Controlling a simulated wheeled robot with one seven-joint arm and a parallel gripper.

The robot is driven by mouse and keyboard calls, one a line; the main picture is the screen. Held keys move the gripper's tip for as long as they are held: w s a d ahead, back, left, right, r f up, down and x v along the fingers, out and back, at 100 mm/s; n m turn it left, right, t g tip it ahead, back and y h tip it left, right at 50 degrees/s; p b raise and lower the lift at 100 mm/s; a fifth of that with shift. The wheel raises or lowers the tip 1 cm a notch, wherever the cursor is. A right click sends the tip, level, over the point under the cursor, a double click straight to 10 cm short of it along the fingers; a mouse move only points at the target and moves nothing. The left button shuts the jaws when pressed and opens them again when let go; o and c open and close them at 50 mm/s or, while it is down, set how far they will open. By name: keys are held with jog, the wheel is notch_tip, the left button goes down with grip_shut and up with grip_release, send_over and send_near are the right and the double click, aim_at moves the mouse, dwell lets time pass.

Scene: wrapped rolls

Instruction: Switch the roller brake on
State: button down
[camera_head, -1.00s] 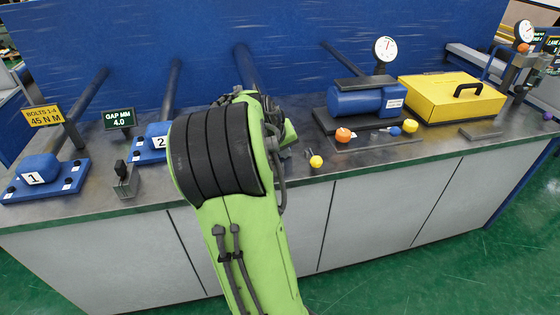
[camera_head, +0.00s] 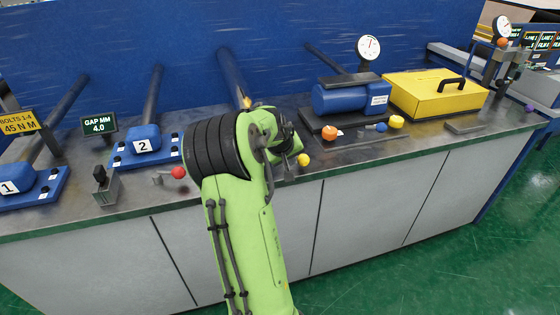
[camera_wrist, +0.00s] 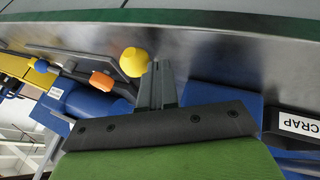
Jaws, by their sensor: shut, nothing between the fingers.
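No control in view is legibly marked as the roller brake, so I cannot tell which it is. A red-knobbed lever (camera_head: 178,173) stands at the bench front, left of my arm. A yellow knob (camera_head: 303,160) stands just right of my gripper (camera_head: 287,174), which is partly hidden by my wrist. In the wrist view, my gripper (camera_wrist: 164,68) is shut and empty, and the same yellow knob (camera_wrist: 133,62) is close beside the fingertips; contact cannot be told. An orange knob (camera_head: 329,132) is by the blue motor-like unit (camera_head: 338,98); it also shows in the wrist view (camera_wrist: 102,80).
Blue blocks marked 1 (camera_head: 22,178) and 2 (camera_head: 146,140) and a gap sign (camera_head: 99,125) are at left. A yellow case (camera_head: 428,96) and a gauge (camera_head: 368,48) stand at right. A scrap label (camera_wrist: 300,126) shows in the wrist view. The green floor in front is clear.

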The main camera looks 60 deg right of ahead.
jog(key=shift+s+d, duration=0.2)
jog(key=shift+d, duration=0.1)
jog(key=shift+s, duration=0.15)
